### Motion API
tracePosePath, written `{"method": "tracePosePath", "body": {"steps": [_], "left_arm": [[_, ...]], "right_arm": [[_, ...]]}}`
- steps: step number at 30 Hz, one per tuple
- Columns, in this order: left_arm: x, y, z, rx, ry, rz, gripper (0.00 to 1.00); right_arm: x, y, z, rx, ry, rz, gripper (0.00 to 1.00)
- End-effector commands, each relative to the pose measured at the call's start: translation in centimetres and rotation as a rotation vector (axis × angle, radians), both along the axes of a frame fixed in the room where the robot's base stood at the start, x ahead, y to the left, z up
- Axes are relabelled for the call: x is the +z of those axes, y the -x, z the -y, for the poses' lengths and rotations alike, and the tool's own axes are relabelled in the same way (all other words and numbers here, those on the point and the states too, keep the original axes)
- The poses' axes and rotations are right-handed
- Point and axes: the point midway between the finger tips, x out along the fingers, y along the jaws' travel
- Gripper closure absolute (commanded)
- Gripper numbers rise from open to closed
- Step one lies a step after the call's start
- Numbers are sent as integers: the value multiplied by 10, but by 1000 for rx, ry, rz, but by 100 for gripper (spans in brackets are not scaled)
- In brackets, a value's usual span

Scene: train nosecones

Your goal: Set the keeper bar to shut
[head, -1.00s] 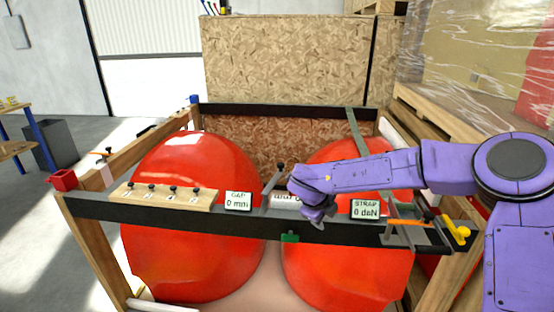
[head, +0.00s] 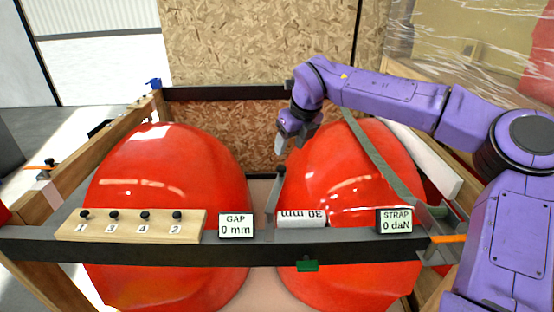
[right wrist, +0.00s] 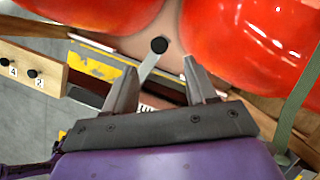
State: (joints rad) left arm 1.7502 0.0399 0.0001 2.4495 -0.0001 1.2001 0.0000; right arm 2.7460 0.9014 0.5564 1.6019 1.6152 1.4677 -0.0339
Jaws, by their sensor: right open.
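No label marks the keeper bar. A grey bar with a black knob (head: 276,190) stands up at the middle of the dark front rail, between two red nosecones (head: 170,190) (head: 350,190). I take it to be the keeper bar. My right gripper (head: 285,142) is above and behind the knob in the head view. In the right wrist view its open fingers (right wrist: 158,68) are empty, and the knobbed bar (right wrist: 150,66) shows between and beyond the fingertips. I cannot tell whether they touch it. My left gripper is out of view.
The front rail (head: 150,250) carries a wooden block (head: 130,232) with several numbered pegs, a "GAP 0 mm" sign (head: 236,225), an upside-down "30 mm" block (head: 301,219) and a "STRAP 0 daN" sign (head: 395,220). A green strap (head: 375,155) crosses the right nosecone.

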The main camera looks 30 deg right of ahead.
Motion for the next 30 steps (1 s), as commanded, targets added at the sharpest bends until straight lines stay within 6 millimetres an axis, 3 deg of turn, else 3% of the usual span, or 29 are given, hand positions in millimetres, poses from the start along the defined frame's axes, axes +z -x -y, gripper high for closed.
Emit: {"method": "tracePosePath", "body": {"steps": [6, 10, 15, 22, 23, 27, 30], "left_arm": [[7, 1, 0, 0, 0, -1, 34], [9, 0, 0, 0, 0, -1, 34], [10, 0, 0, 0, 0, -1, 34], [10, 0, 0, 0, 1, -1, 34], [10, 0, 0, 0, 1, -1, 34], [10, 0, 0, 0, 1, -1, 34], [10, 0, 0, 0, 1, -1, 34]], "right_arm": [[-49, -22, -2, 5, 4, -10, 44], [-70, -31, -1, 3, 3, -8, 44], [-83, -35, 0, 1, 3, -5, 44], [-85, -35, 0, 0, 3, -4, 44], [-85, -35, 0, 0, 3, -4, 50], [-84, -35, 0, 0, 3, -4, 96], [-84, -35, 0, 0, 3, -4, 100]]}}
